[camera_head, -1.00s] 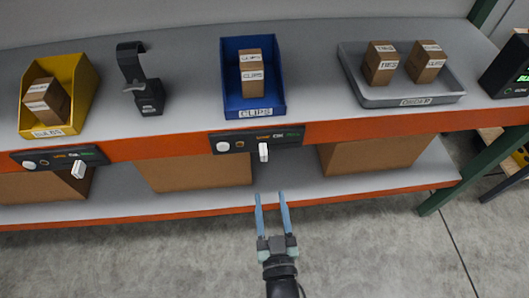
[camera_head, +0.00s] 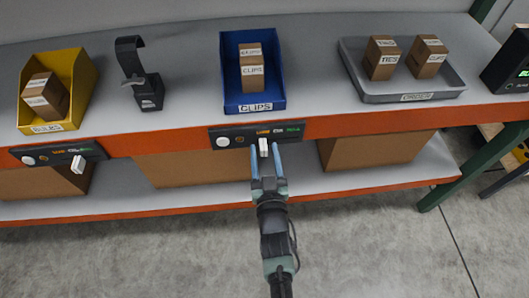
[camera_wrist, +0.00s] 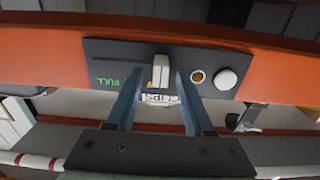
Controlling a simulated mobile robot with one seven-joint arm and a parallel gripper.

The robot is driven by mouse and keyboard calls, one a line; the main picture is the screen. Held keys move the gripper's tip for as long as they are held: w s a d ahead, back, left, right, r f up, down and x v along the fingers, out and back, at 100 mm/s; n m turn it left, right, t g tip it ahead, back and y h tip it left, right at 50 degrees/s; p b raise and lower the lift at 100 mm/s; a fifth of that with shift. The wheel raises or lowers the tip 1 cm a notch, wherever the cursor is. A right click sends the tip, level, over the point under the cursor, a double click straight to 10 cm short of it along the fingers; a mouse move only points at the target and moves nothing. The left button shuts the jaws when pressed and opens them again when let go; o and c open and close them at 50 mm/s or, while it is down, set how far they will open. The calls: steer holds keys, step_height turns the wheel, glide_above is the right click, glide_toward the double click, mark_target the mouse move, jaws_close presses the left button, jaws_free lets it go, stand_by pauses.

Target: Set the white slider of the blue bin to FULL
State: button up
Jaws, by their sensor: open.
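The blue bin (camera_head: 253,75) stands on the shelf and holds brown CLIPS boxes. Below it, on the orange shelf edge, is a dark panel (camera_head: 230,133) with LOW, OK and FULL labels, FULL on the right. The white slider (camera_head: 263,147) sits at about LOW. In the wrist view the panel is upside down, with FULL on the left; the fingers hide other labels. My gripper (camera_head: 268,166) is open in front of the panel. In the wrist view the white slider (camera_wrist: 160,72) lies between the tips of my gripper (camera_wrist: 159,83), with gaps visible; contact is not seen.
A yellow bin (camera_head: 80,90) with its own slider panel (camera_head: 45,153) is at left, beside a black stand (camera_head: 148,90). A grey tray (camera_head: 350,60) with two boxes is at right. Cardboard boxes (camera_head: 375,152) sit on the lower shelf.

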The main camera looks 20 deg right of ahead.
jaws_close()
stand_by(1.4)
